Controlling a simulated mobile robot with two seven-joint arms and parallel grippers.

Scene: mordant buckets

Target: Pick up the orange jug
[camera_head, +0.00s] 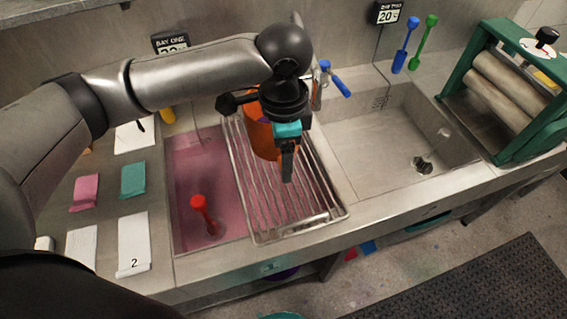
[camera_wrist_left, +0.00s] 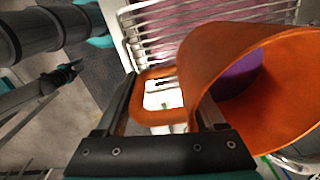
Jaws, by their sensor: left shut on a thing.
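The orange jug (camera_head: 260,138) stands on or just above the metal rack, partly hidden behind my left gripper in the head view. In the left wrist view the orange jug (camera_wrist_left: 200,60) fills the right side, with its open mouth toward the right and something purple inside. Its loop handle (camera_wrist_left: 155,82) lies between the fingers. My left gripper (camera_head: 287,165) points down at the jug's near side. In the wrist view my left gripper (camera_wrist_left: 165,110) is shut on the jug's handle. Whether the jug touches the rack is hard to tell. My right gripper is not in view.
The wire rack (camera_head: 315,200) bridges the sinks. The left sink (camera_head: 205,170) holds pink liquid and a red-handled tool (camera_head: 203,208). The right sink (camera_head: 370,150) is empty. A green roller press (camera_head: 500,100) stands at the right. Cloth swatches (camera_head: 133,180) lie at the left.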

